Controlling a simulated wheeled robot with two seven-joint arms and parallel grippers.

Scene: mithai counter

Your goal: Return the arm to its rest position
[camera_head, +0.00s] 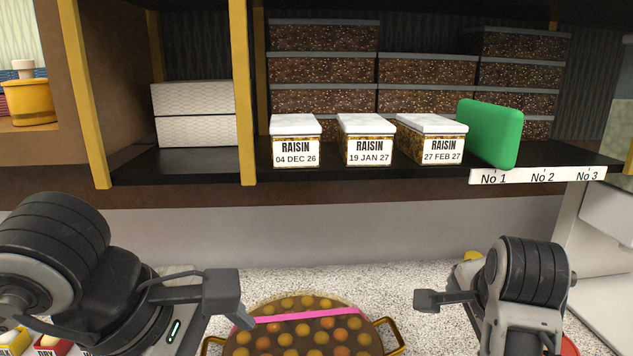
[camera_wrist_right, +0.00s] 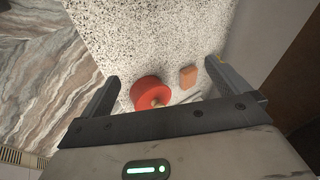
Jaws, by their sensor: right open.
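My right gripper (camera_head: 425,300) is over the speckled counter, right of the round tray of sweets (camera_head: 318,345). In the right wrist view its two fingers (camera_wrist_right: 165,88) are wide apart with nothing held between them. Beyond them lie a red round lid-like thing with a knob (camera_wrist_right: 147,92) and a small orange-brown block (camera_wrist_right: 188,76) on the counter. My left gripper (camera_head: 238,312) is at the left edge of the tray, seen side-on. Whether its fingers are apart is hidden, and I see nothing held in it.
Above the counter, a dark shelf (camera_head: 210,165) holds three raisin boxes (camera_head: 369,140), a green block (camera_head: 490,133) and white boxes (camera_head: 195,130). Its front edge overhangs behind my grippers. A pale machine (camera_head: 600,240) stands at the right. The counter (camera_head: 400,280) between the arms has the tray.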

